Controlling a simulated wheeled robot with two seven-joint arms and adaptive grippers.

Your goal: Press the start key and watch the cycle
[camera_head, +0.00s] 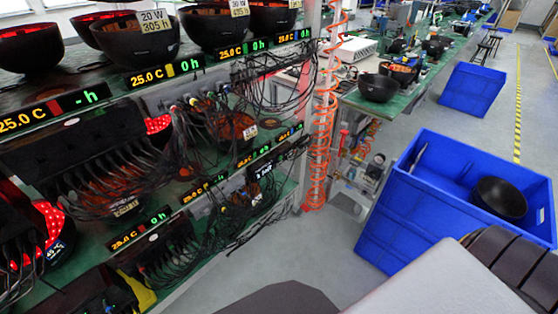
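The burn-in rack fills the left side, with rows of black bowl-shaped units and bundles of black cables. Its display strips show "25.0 C" and "0 h" on the upper shelf (165,74) and on a lower shelf (140,228). The display at far left (50,108) shows "25.0 C" and "-h". Red lights glow on units near the left edge (48,222). I cannot pick out a start key. Neither gripper is in view; only parts of my own body show along the bottom and lower right.
A blue crate (392,215) with a black bowl (499,198) in it stands at right. Another blue crate (472,89) is farther back. An orange coiled hose (322,110) hangs by the rack's end post. A green workbench (385,103) runs behind. Grey floor is open between rack and crate.

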